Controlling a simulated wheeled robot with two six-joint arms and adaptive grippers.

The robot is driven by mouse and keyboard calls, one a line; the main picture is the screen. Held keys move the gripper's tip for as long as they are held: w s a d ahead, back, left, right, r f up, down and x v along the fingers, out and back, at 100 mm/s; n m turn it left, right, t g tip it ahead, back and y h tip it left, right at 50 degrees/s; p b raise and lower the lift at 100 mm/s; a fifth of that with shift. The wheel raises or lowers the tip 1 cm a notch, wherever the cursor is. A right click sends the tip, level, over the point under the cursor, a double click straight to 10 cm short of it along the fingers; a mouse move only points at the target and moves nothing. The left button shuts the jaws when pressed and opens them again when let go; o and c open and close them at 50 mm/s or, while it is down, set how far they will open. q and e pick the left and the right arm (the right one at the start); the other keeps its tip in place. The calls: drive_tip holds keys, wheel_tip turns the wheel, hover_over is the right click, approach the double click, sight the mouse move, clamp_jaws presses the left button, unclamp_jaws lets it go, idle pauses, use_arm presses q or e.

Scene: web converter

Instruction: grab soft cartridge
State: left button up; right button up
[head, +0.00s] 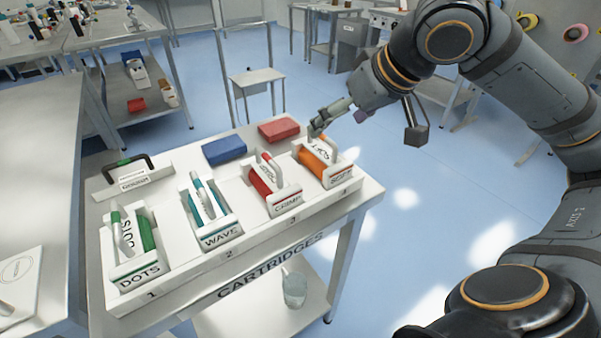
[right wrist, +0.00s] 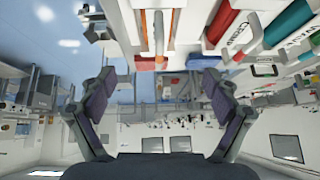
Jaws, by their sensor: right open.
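The cartridge at the right end of the rack, with an orange body (head: 311,160), stands upright in its white holder in the head view. The orange strip and pale handle (right wrist: 158,32) of this cartridge show at the top centre there. My left gripper is not in view.
The red CRIMP cartridge (head: 262,181) stands close to the left, then the teal WAVE (head: 203,205) and green DOTS (head: 147,232) ones. A blue block (head: 224,150) and a red block (head: 279,130) lie behind. Open floor is right of the cartridge table (head: 250,240).

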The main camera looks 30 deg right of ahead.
sight(325, 154)
drive_tip(key=shift+s+a+f+g+h, duration=0.15)
drive_tip(key=shift+s+f, duration=0.15)
drive_tip(key=shift+s, duration=0.3)
drive_tip(key=shift+s+f+g+h, duration=0.15)
drive_tip(key=shift+s+f, duration=0.15)
drive_tip(key=shift+s, duration=0.5)
drive_tip(key=x, duration=0.5)
drive_tip(key=shift+w+f, duration=0.15)
drive_tip(key=p+x, duration=0.3)
drive_tip(key=x, duration=0.1)
drive_tip(key=shift+w+p, duration=0.35)
drive_tip(key=shift+p, duration=0.05)
drive_tip(key=shift+w+f, duration=0.1)
drive_tip(key=shift+f, duration=0.3)
drive_tip(key=c, duration=1.7)
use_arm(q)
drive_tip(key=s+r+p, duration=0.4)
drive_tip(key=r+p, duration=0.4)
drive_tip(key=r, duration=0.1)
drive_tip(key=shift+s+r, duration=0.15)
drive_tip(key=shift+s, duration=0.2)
use_arm(e)
drive_tip(key=shift+o, duration=0.2)
wheel_tip(325, 154, up, 10)
drive_tip(key=shift+r, duration=0.1)
